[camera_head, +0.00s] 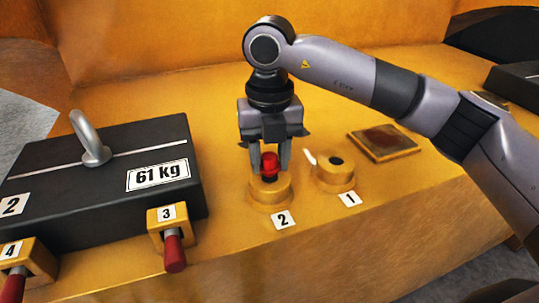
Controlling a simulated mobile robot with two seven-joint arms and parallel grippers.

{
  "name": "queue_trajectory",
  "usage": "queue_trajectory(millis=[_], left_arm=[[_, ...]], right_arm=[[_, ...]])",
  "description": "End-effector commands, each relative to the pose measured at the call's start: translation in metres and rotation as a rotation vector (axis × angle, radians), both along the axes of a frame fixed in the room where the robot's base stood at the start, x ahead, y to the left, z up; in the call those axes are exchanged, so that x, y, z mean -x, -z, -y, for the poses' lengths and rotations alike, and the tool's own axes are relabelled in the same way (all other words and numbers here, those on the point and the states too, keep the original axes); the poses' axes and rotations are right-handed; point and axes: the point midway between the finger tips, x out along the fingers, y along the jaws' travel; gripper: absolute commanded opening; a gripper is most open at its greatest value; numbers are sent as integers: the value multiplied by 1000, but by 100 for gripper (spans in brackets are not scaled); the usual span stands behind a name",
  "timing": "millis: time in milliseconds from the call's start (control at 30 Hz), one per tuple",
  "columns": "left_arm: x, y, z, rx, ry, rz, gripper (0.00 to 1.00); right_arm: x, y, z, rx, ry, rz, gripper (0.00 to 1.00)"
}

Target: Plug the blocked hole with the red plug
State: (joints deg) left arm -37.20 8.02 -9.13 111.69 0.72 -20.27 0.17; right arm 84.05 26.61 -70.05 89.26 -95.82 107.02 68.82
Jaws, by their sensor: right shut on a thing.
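The red plug (269,164) is held upright between the fingers of my right gripper (270,161). Its lower end is at the top of the round yellow boss (270,195) labelled 2; I cannot tell how deep it sits in the hole. A second boss (335,178), labelled 1, stands just right of it with a dark hole and a white mark on its left rim. My right arm reaches in from the right. My left gripper is not in view.
A black 61 kg casting (100,200) with a metal ring (90,137) fills the left. Yellow blocks labelled 3 (160,235) and 4 (25,265) hold red-ended pins. A brown-topped square pad (384,142) lies right of the bosses.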

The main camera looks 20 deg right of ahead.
Motion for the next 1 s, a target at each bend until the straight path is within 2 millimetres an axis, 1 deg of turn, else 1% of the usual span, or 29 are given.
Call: queue_trajectory(millis=[633, 833, 1000], left_arm=[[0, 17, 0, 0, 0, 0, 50], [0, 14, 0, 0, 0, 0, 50], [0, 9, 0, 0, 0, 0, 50]], right_arm=[[0, 21, 0, 0, 0, 0, 11], [0, 17, 0, 0, 0, -1, 11], [0, 10, 0, 0, 0, 0, 11]])
